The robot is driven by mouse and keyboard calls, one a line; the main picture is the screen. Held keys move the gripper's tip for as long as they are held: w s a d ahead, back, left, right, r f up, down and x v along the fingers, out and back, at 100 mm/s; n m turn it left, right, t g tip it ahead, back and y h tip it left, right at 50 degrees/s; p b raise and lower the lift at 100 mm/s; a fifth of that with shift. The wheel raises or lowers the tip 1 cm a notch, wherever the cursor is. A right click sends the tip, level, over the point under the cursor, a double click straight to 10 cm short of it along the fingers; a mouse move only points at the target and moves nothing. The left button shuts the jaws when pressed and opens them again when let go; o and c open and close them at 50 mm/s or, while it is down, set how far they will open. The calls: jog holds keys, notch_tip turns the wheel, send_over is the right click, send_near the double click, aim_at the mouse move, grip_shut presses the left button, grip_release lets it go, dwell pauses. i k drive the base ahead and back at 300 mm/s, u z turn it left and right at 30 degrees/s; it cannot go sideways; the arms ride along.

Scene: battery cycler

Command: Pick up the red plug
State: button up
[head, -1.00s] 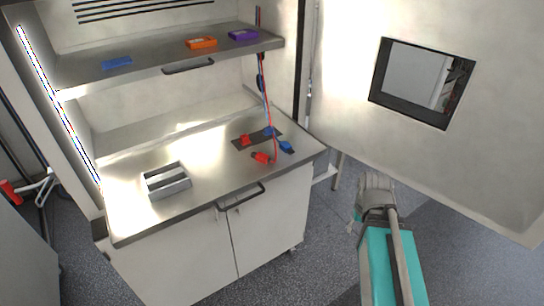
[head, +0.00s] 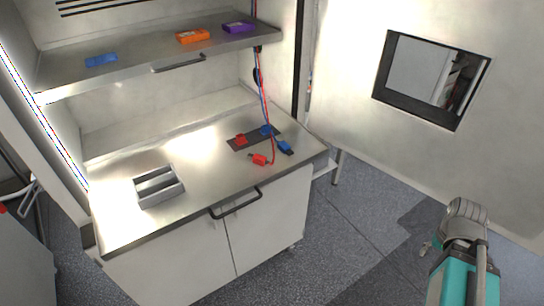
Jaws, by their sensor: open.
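A red plug (head: 258,159) on a red cable lies on the metal counter (head: 215,185), near its right front part. A second red piece (head: 240,139) sits on a dark strip (head: 252,140) just behind it. A blue plug (head: 285,148) lies to the right of the red plug, and another blue piece (head: 267,130) sits on the strip. My gripper (head: 428,246) is at the lower right, over the floor and well apart from the counter. It is open and empty, its fingers partly hidden by the arm.
A grey metal holder (head: 158,186) stands on the counter at left. The shelf (head: 140,62) above carries a blue (head: 101,60), an orange (head: 193,36) and a purple block (head: 239,27). Red and blue cables (head: 261,90) hang at the right. An open door with a window (head: 432,80) stands right; floor between is clear.

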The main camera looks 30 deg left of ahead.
aim_at(257, 159)
jog(key=z, duration=0.15)
jog(key=k, duration=1.4)
jog(key=u, duration=1.1)
jog(key=i, duration=0.9)
jog(key=u, duration=0.05)
